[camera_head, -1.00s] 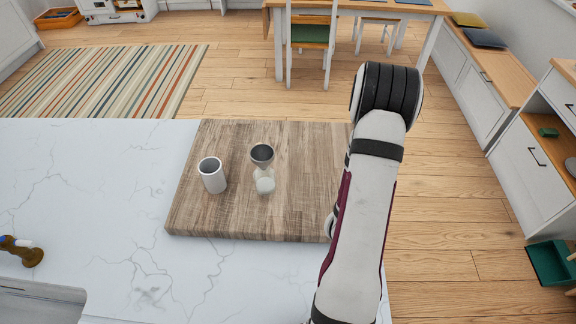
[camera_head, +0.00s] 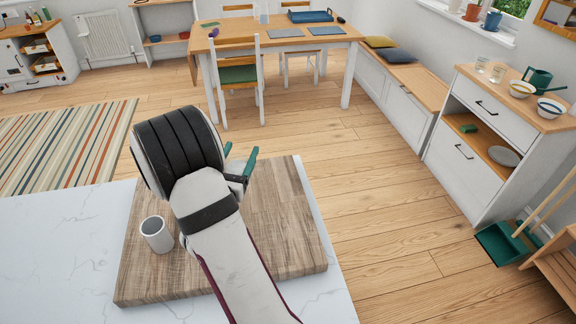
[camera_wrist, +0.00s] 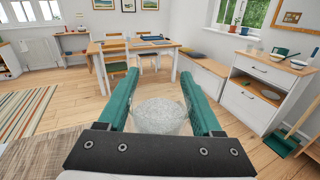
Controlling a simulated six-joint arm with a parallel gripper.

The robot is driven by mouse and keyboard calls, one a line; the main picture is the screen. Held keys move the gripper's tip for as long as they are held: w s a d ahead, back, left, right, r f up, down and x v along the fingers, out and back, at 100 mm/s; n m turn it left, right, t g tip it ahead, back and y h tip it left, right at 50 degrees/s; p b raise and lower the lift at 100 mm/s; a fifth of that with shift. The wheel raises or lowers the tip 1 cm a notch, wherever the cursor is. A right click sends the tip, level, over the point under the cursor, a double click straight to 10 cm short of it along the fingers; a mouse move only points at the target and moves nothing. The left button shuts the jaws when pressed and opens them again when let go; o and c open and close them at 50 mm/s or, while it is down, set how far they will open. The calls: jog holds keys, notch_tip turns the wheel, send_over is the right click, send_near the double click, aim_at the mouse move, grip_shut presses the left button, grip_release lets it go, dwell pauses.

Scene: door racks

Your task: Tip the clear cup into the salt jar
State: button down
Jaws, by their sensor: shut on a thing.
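My gripper (camera_head: 240,155) is above the wooden board in the head view, its green fingers pointing away from the camera. In the wrist view, its two fingers (camera_wrist: 159,74) are on either side of the clear cup (camera_wrist: 160,115), which they hold. The cup is see-through with a pale, speckled look; I cannot tell how full it is. I cannot identify the salt jar for sure. Two small clear jars (camera_head: 497,72) stand on the sideboard, and my arm hides part of the board.
The white marble counter (camera_head: 60,260) is clear at left. Beyond lie open floor, a table (camera_head: 270,40) with chairs, and a white sideboard (camera_head: 480,150) bearing bowls and a watering can.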

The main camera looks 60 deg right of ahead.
jog(key=w+a+r, duration=0.1)
jog(key=w+a, duration=0.5)
jog(key=a, duration=0.4)
jog(key=s+m+g+h, duration=0.1)
jog(key=m, duration=0.8)
jog(key=s+d+f+m+g, duration=0.1)
jog(key=s+m, duration=0.1)
jog(key=m, duration=0.7)
jog(key=s+f+m+g+h, duration=0.1)
jog(key=m, duration=0.9)
jog(key=shift+s+d+f+g+h, duration=0.2)
jog(key=shift+s+d+g+h, duration=0.1)
jog(key=shift+d+g, duration=0.1)
notch_tip(320, 180, up, 4)
